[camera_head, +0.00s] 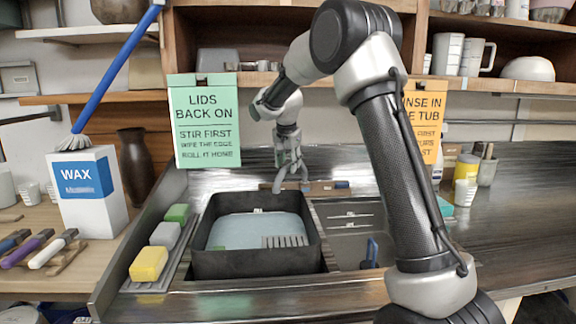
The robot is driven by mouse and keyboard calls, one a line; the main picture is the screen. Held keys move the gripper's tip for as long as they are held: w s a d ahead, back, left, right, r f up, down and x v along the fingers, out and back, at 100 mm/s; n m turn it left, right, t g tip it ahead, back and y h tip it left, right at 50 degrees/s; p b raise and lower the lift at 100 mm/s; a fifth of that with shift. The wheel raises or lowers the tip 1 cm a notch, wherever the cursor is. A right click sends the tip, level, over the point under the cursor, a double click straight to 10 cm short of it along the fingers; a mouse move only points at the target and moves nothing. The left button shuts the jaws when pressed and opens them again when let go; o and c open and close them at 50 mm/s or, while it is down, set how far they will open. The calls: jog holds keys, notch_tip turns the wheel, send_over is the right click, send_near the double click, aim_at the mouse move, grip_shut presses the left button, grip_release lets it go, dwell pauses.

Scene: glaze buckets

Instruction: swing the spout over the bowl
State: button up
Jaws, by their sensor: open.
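My gripper (291,186) hangs at the back edge of the sink, fingers down and apart, behind the black tub. I see nothing held in it. I cannot make out a spout clearly; the gripper and wrist cover part of the area behind the tub. A steel sink bowl (347,250) lies right of the tub, with a blue-handled brush (371,254) in it; my arm covers its right side. The black tub (258,264) stands at the left of the sink, with pale blue liquid and a grey ribbed piece inside.
Yellow, grey and green sponges (149,264) line the left side. A green sign (204,120) hangs behind. Bare steel counter (520,215) lies right of my arm.

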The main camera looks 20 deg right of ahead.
jog(key=shift+w+d+f, duration=0.1)
jog(key=shift+w+f, duration=0.1)
jog(key=shift+f, duration=0.35)
grip_shut()
